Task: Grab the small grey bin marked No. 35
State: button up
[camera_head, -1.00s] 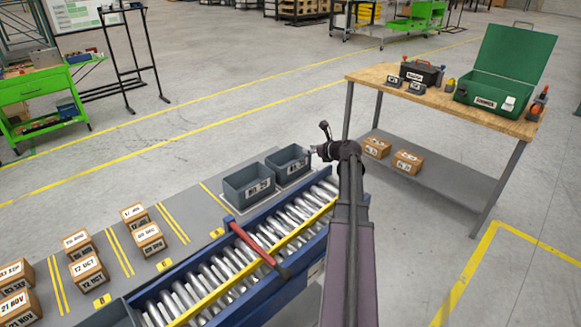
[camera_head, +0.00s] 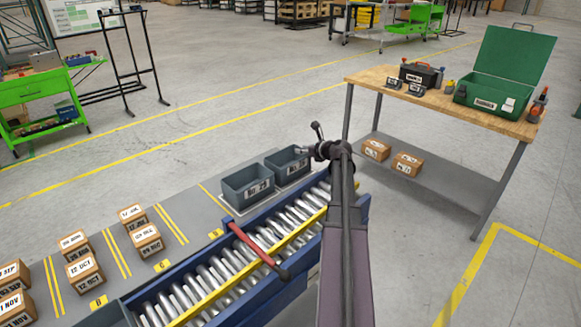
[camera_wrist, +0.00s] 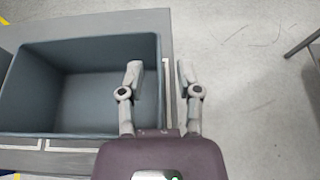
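Two open grey bins stand side by side on the grey strip beyond the roller conveyor. The far right bin (camera_head: 287,166) is nearest my gripper (camera_head: 305,152); its label is too small to read surely. The near left bin (camera_head: 247,188) also carries a white label. In the wrist view, a bin (camera_wrist: 80,88) lies under and left of my gripper (camera_wrist: 160,75). The fingers are open and apart, one over the bin's inside and one outside its right wall, with the rim between them. Whether they touch it cannot be told. The bin looks empty.
The roller conveyor (camera_head: 220,267) with a red bar (camera_head: 258,246) runs in front of the bins. Several labelled cartons (camera_head: 85,273) stand to the left. A wooden table (camera_head: 440,100) with a green case (camera_head: 500,85) stands at the right. The floor behind the bins is clear.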

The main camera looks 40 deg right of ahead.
grip_shut()
jog(key=shift+r, duration=0.1)
notch_tip(320, 180, up, 10)
jog(key=p, duration=1)
jog(key=shift+s, duration=0.1)
dwell(0.9)
